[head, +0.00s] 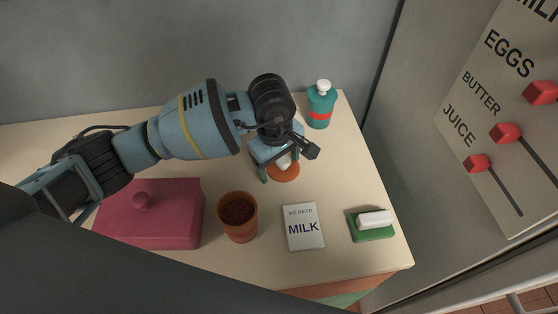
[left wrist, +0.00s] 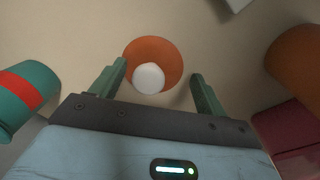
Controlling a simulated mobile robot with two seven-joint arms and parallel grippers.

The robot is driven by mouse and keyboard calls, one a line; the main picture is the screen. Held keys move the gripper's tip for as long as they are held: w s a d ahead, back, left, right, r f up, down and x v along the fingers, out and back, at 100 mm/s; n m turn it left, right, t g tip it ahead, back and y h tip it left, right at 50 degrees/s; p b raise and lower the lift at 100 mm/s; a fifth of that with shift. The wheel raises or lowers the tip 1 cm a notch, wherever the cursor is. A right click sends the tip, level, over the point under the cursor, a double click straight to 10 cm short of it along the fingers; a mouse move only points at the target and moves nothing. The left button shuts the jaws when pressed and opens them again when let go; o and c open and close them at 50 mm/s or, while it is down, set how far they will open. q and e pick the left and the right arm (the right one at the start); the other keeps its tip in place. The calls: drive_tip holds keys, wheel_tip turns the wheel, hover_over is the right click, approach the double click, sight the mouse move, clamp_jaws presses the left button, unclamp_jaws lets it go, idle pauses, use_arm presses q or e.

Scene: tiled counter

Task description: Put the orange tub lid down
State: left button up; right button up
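The orange tub lid (head: 287,174), a round disc with a white knob (head: 284,162), lies flat on the counter, knob up, below my left gripper (head: 279,166). In the left wrist view the lid (left wrist: 160,50) shows ahead of the fingers, with its knob (left wrist: 149,77) between them. The fingers are spread, with gaps to the knob on both sides. The gripper looks open and empty. The orange tub (head: 238,228), open and with dark brown contents, stands left and nearer on the counter. My right gripper is not in view.
A teal bottle (head: 320,105) with a red band stands behind, to the right. A crimson lidded box (head: 165,225) is left of the tub. A milk note (head: 303,228) and a green tray (head: 371,236) with a white block lie at the front right.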

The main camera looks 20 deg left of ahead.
sight(276, 172)
use_arm(q)
drive_tip(key=shift+r, duration=0.1)
wheel_tip(276, 172, up, 12)
drive_tip(key=shift+s+a, duration=0.3)
drive_tip(key=shift+s, duration=0.1)
idle(0.7)
